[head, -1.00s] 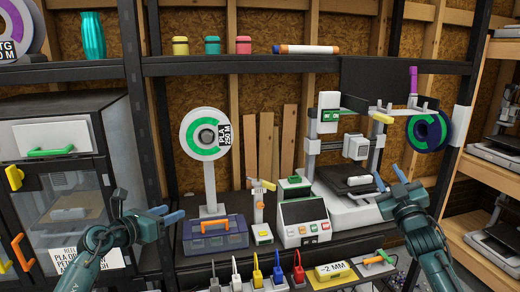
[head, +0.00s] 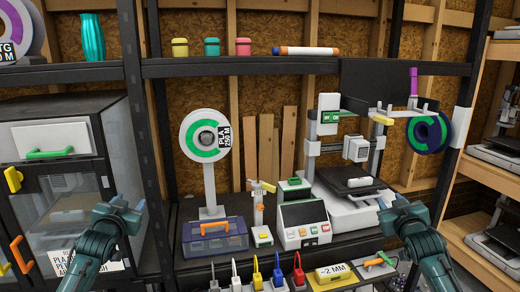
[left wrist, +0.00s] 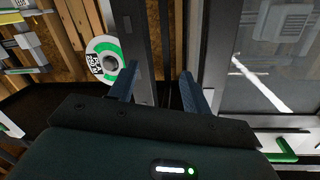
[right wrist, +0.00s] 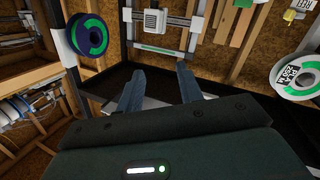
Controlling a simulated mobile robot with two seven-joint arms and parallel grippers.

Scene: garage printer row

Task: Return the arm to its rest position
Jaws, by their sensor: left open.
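My left gripper (head: 130,202) is in front of the glass-doored cabinet at the left of the head view. In the left wrist view its two blue-grey fingers (left wrist: 160,90) stand apart with nothing between them. My right gripper (head: 391,204) is in front of the white printer at the right of the head view. In the right wrist view its fingers (right wrist: 158,88) are apart and empty. Both arms are bent, with the grippers raised clear of the shelf.
The bench holds a blue toolbox (head: 216,236), a control box with a screen (head: 303,220) and a white printer (head: 350,205). A spool (head: 206,135) stands behind the toolbox. The cabinet (head: 75,222) is close to my left gripper. Coloured tools line the front edge.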

